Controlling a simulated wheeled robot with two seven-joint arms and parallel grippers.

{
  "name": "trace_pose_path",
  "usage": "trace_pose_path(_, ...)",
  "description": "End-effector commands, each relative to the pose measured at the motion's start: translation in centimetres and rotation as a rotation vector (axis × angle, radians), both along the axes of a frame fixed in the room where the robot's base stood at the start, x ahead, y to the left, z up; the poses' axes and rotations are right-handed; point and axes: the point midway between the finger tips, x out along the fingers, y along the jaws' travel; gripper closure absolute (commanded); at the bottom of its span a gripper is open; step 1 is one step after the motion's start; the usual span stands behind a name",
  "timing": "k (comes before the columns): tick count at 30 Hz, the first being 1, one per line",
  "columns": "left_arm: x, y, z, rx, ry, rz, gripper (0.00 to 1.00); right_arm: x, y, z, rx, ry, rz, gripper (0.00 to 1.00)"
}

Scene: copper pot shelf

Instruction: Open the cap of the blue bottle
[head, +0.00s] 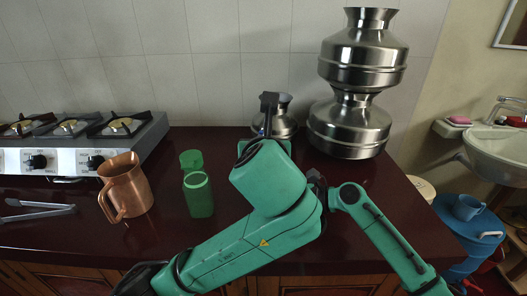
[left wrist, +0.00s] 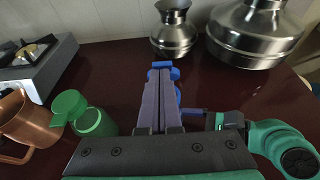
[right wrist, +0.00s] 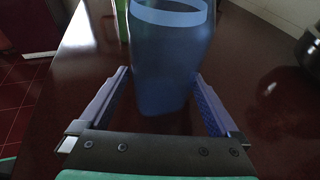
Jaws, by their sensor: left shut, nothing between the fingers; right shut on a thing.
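The blue bottle (right wrist: 170,65) stands upright between the fingers of my right gripper (right wrist: 160,85), which is shut on its body. A lighter blue band rings its top. In the head view my left arm hides the bottle. My left gripper (left wrist: 163,98) is shut and empty, its fingers over the bottle in the left wrist view. Blue parts (left wrist: 163,66) show beyond and beside these fingers; I cannot tell whether the cap is open. The left gripper also shows in the head view (head: 268,104), pointing to the back wall.
A green bottle (head: 198,194) with its lid up and a copper mug (head: 126,188) stand left of my left arm. Tongs (head: 38,209) and a stove (head: 80,140) are further left. Stacked steel pots (head: 350,125) and a small pot (head: 282,124) stand behind.

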Motion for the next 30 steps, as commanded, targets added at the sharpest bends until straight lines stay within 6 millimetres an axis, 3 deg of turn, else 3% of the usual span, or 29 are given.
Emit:
trace_pose_path(11,2.7,0.1,1.8,0.001,0.013,0.003,1.0,0.0,0.0,0.1,0.001,0.0,0.0,0.33)
trace_pose_path(30,7.3,0.2,2.4,-0.012,0.547,0.003,1.0,0.0,0.0,0.0,0.001,0.0,0.0,0.33)
